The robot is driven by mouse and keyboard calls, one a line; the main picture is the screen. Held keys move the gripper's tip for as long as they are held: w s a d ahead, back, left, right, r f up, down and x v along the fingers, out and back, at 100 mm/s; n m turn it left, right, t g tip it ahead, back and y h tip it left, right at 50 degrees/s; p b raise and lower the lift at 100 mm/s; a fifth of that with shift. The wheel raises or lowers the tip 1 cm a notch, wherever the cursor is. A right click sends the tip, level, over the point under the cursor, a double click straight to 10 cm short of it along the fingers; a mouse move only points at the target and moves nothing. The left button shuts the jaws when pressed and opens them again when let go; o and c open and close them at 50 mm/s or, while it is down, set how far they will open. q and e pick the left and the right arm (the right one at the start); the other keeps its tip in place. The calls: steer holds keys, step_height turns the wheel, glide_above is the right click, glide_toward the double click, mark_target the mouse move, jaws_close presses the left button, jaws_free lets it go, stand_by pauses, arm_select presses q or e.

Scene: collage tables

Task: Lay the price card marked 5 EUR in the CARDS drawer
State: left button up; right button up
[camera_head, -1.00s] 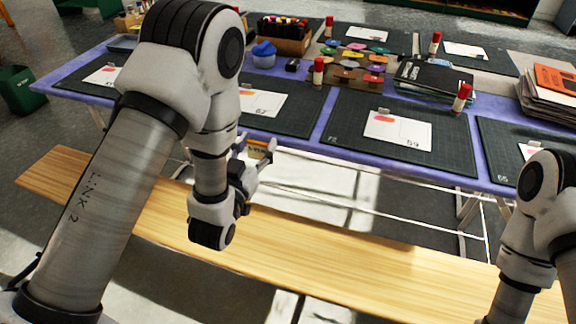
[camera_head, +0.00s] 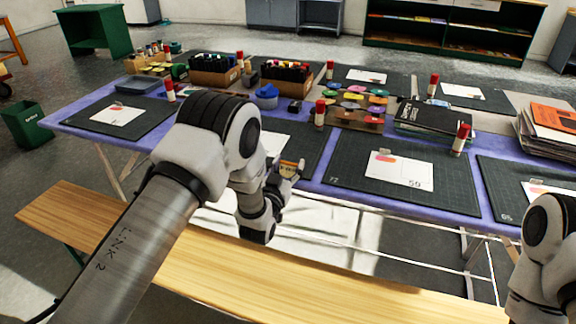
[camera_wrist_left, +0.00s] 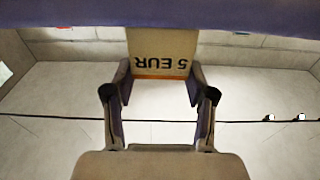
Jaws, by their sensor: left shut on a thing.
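My left gripper (camera_head: 285,172) is shut on the price card (camera_head: 291,167), in front of the near edge of the purple-covered table (camera_head: 258,187). In the left wrist view the card (camera_wrist_left: 160,50) stands between the two fingers (camera_wrist_left: 160,92). It is beige with an orange stripe, and its 5 EUR print appears upside down. No drawer with a readable CARDS marking shows. My right arm shows at the right edge, but its gripper is out of view.
A wooden bench (camera_head: 340,283) runs along the near side of the table. Dark cutting mats (camera_head: 345,172), glue sticks, marker boxes (camera_head: 285,92) and a paper stack (camera_head: 553,120) fill the tabletop. A green bin (camera_head: 25,125) stands left. Shelves (camera_head: 450,42) and grey cabinets (camera_head: 285,13) stand behind.

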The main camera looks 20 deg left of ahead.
arm_select(q)
steer(key=o, duration=0.7)
steer(key=shift+f, duration=0.15)
steer(key=shift+o, duration=0.2)
